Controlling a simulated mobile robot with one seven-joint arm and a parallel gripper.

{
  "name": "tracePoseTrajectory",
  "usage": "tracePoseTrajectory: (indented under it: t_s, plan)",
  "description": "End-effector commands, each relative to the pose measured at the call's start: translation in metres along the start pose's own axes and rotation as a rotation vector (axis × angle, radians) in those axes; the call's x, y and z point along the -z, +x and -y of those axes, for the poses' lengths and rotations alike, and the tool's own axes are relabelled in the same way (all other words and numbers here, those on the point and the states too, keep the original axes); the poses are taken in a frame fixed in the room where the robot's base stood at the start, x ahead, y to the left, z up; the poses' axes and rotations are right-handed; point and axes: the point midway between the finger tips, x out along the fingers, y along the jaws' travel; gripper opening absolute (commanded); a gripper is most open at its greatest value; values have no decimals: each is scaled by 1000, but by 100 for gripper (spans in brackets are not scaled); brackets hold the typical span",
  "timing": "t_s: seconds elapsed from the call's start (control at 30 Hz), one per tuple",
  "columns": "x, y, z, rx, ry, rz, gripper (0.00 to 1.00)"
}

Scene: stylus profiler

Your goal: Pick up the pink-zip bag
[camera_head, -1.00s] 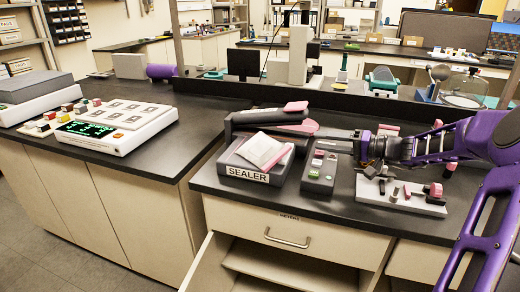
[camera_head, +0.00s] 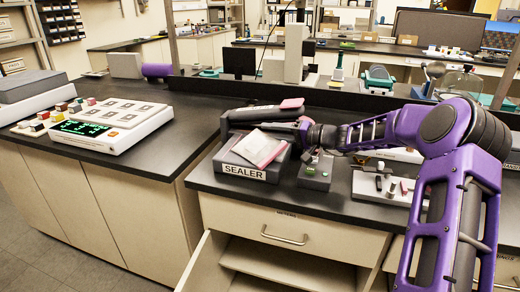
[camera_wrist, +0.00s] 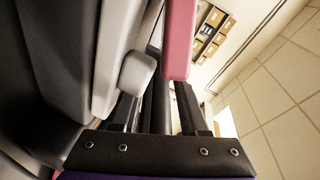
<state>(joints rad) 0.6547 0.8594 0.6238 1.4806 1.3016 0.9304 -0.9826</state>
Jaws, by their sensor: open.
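The pink-zip bag (camera_head: 260,147) is a small white pouch with a pink edge. It lies tilted on top of the grey sealer (camera_head: 235,168), below the sealer's raised dark arm (camera_head: 255,114). My gripper (camera_head: 305,130) is just right of the bag, at the sealer's right end, apart from the bag; its fingertips are partly hidden in the head view. In the wrist view my gripper's dark fingers (camera_wrist: 160,108) stand apart. A pink bar and a grey rounded part show beyond them. I cannot make out the bag in that view.
A light block with small parts (camera_head: 378,188) is farther right. A white instrument with a green display (camera_head: 115,127) is on the left bench.

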Motion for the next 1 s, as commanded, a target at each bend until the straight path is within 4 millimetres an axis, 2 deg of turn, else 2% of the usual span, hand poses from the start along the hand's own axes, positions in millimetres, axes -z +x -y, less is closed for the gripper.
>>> tracePoseTrajectory:
  t_s: [0.13,0.37,0.4,0.47,0.63,1.0]
  plan:
    - [0,15,-1,0,1,0,44]
    - [0,17,0,-1,1,0,44]
    - [0,17,0,-1,1,0,42]
    - [0,17,0,-1,1,0,31]
    - [0,17,0,-1,1,0,1]
    - [0,17,0,-1,1,0,0]
